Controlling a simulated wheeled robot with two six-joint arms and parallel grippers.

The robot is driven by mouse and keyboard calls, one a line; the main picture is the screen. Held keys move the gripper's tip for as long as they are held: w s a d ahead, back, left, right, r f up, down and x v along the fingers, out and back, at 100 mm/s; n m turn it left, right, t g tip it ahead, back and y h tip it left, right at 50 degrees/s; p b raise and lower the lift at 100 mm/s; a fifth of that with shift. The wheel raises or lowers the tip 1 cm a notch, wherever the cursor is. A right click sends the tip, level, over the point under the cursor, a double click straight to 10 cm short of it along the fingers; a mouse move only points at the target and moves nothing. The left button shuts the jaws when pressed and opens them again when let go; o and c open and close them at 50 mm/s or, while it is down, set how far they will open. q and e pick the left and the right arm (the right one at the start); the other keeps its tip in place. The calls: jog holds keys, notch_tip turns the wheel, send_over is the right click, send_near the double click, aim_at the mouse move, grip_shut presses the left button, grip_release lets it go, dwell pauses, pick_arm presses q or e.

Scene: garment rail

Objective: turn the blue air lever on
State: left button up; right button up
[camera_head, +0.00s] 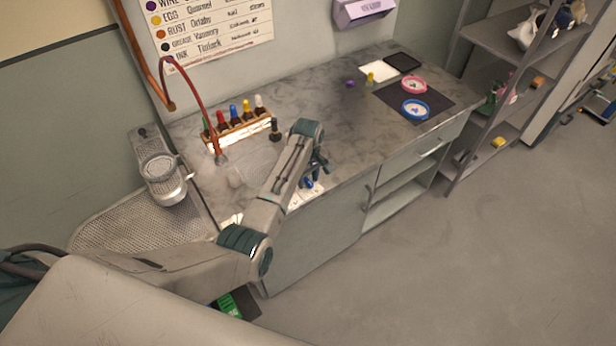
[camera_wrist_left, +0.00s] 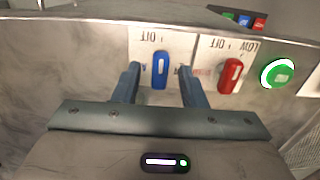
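The blue air lever (camera_wrist_left: 161,70) stands on a white label plate on the counter's front face in the left wrist view. The plate's lettering appears upside down, with OFF at the upper edge. My left gripper (camera_wrist_left: 161,85) is open, one finger on each side of the blue lever, with gaps visible beside it. In the head view my left gripper (camera_head: 318,166) reaches down at the counter's front edge, and a bit of blue (camera_head: 308,183) shows below it. My right gripper is not in view.
A red lever (camera_wrist_left: 231,76) on its own plate is close to the right finger in the left wrist view, with a green button (camera_wrist_left: 279,73) beyond it. On the counter (camera_head: 340,128) stand a bottle rack (camera_head: 238,131) and a dark bottle (camera_head: 275,129). The floor at right is clear.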

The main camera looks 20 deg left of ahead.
pick_arm(q)
grip_shut()
jog(key=shift+m, duration=0.3)
jog(key=m, duration=0.3)
jog(key=shift+m, duration=0.3)
jog(key=m, duration=0.4)
jog(key=shift+m, duration=0.3)
jog(key=m, duration=0.4)
jog(key=shift+m, duration=2.5)
